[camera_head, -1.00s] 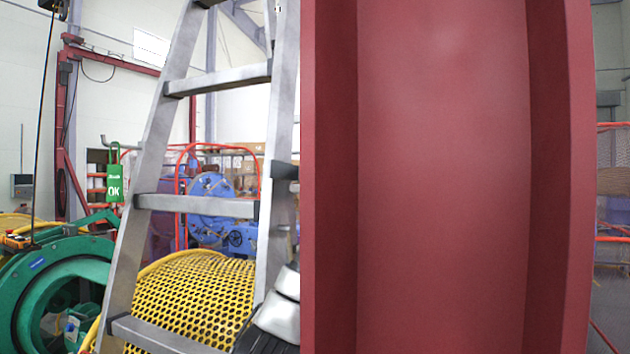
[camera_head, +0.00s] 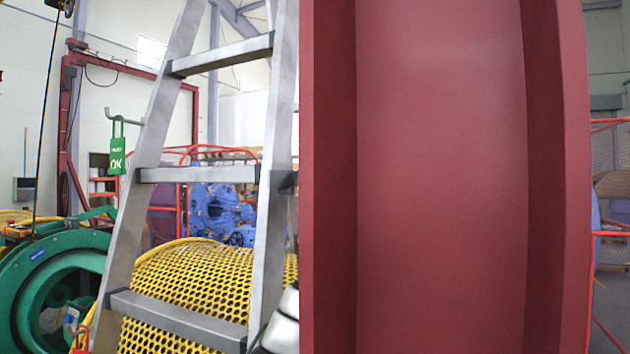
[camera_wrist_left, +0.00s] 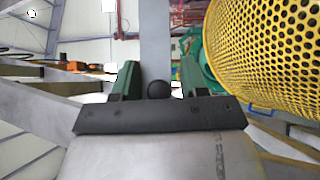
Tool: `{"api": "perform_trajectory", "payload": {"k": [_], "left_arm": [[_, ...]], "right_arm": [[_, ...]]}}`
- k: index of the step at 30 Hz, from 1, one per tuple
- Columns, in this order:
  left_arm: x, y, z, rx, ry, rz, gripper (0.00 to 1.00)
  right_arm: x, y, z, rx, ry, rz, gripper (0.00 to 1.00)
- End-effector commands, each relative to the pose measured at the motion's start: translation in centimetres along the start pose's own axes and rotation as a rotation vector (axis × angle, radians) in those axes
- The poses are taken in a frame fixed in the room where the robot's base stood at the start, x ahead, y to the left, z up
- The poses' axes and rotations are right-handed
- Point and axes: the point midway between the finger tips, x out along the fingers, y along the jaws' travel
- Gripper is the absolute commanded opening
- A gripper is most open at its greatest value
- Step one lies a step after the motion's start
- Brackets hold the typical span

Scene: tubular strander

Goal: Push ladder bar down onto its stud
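A grey metal ladder (camera_head: 196,175) stands at the left of the head view, its right rail beside a large red part. A small dark bracket (camera_head: 284,182) sits on that rail at the middle rung. I cannot tell the ladder bar or its stud apart with certainty. In the left wrist view my left gripper (camera_wrist_left: 158,72) shows two green-and-black fingers spread apart. A grey upright beam (camera_wrist_left: 157,35) and a round black knob (camera_wrist_left: 158,89) show in the gap; their contact with the fingers is unclear. My right gripper is in neither view.
The large red part (camera_head: 440,180) fills the right half of the head view. A yellow perforated guard (camera_head: 200,280) lies behind the ladder; it also shows in the wrist view (camera_wrist_left: 265,50). A green OK tag (camera_head: 117,150) hangs on a hook. A green machine (camera_head: 40,290) stands lower left.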

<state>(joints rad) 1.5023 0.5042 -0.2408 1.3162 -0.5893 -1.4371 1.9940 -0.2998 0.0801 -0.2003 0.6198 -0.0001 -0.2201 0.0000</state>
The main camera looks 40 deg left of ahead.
Motion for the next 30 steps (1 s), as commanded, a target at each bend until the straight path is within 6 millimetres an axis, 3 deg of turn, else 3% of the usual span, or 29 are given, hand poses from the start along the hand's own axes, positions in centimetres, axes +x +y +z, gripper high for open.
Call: {"api": "perform_trajectory", "payload": {"k": [1,14,17,30], "left_arm": [[0.3,-1.5,0.5,0.015,0.003,-0.027,0.44],[0.0,-1.4,0.4,0.016,0.004,-0.026,0.47],[-1.1,-1.4,0.5,0.016,0.0,-0.022,0.47],[-9.6,-0.8,0.3,0.01,-0.003,-0.013,0.47]], "right_arm": [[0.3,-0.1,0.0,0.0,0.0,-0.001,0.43],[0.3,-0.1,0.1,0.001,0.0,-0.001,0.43],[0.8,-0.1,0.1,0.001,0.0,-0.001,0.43],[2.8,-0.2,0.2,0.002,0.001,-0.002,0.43]]}}
